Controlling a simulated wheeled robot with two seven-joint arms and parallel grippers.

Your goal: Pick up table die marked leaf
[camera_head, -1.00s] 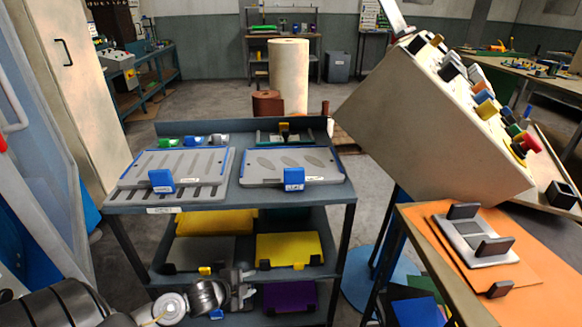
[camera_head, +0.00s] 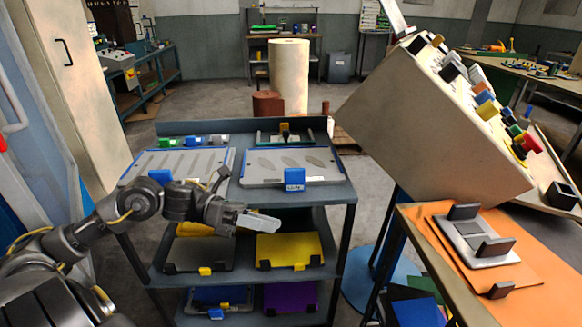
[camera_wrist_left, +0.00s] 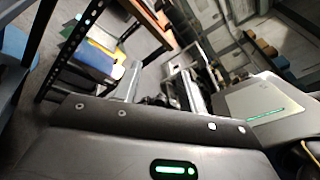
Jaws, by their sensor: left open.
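A grey die plate with leaf-shaped marks (camera_head: 320,162) lies on the right half of the cart's top. A blue tagged handle (camera_head: 294,180) is at its front edge. My left gripper (camera_head: 262,221) is open and empty, in front of the cart's top edge, below and a little left of that handle, and apart from it. Its fingers also show in the left wrist view (camera_wrist_left: 163,88), with no die between them. My right gripper is not in view.
A second die plate with slots (camera_head: 190,163) lies on the left half, partly hidden by my left arm. The cart's lower shelves hold a yellow plate (camera_head: 290,246) and a purple plate (camera_head: 291,296). An orange-topped table (camera_head: 440,265) and a slanted control panel (camera_head: 430,125) stand at right.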

